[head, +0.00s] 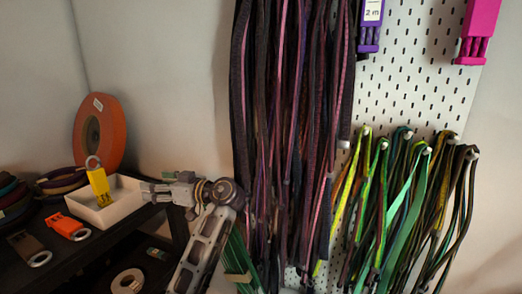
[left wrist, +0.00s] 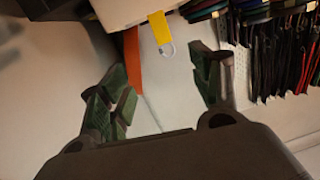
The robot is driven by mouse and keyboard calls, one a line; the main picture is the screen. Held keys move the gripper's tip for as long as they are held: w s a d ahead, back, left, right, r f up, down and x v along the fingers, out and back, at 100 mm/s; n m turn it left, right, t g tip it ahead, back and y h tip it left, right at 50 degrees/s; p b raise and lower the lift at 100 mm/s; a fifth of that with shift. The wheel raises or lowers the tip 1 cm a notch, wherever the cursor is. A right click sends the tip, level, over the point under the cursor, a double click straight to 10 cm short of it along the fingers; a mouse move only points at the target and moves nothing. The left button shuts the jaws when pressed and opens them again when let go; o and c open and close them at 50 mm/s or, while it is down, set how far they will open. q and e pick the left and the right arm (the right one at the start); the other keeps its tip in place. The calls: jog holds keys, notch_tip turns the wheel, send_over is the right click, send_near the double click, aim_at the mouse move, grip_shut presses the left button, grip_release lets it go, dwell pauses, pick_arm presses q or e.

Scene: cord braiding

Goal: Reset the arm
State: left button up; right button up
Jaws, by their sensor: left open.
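My left gripper (head: 152,193) is in the head view, pointing left at the right end of a small white tray (head: 120,205) on the dark shelf. In the left wrist view its two green-padded fingers (left wrist: 168,82) are spread apart with nothing held between them. A yellow tag with a metal ring (head: 97,182) stands upright at the tray; it also shows beyond the fingers in the left wrist view (left wrist: 160,28). I cannot tell whether the gripper touches the tray. My right gripper is not seen.
An orange disc-shaped spool (head: 99,132) stands behind the tray. An orange tag (head: 66,226) and a dark tag (head: 24,246) lie on the shelf. Dark cords (head: 290,120) and green cords (head: 400,200) hang from a white pegboard (head: 420,70) at right.

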pick_arm(q)
jog(key=s+f+m+h, duration=0.4)
jog(key=f, duration=0.8)
jog(key=s+f+m+h, duration=0.3)
jog(key=f+m+h, duration=0.1)
jog(key=f, duration=0.9)
jog(key=shift+s+d+f+m+g+h, duration=0.3)
jog(key=shift+s+d+f+m+h, duration=1.45)
jog(key=shift+s, duration=2.05)
jog(key=shift+s+d+f+m+g+h, duration=0.3)
jog(key=shift+s+d+f+m+h, duration=0.6)
jog(key=shift+s+f, duration=2.2)
jog(key=shift+s+d+f+m+g+h, duration=0.3)
jog(key=shift+s+d+f+m+h, duration=1)
jog(key=shift+s, duration=3.2)
notch_tip(320, 180, down, 33)
jog(key=s+a+g, duration=0.1)
jog(key=s, duration=0.2)
jog(key=s+a+f, duration=0.2)
jog(key=s+f, duration=0.8)
jog(key=s, duration=0.1)
jog(key=s+a+f+g, duration=0.1)
jog(key=s+a+f, duration=0.1)
jog(key=s+f, duration=0.8)
jog(key=shift+s+a+g, duration=0.15)
jog(key=shift+s+g, duration=0.15)
jog(key=shift+s, duration=0.1)
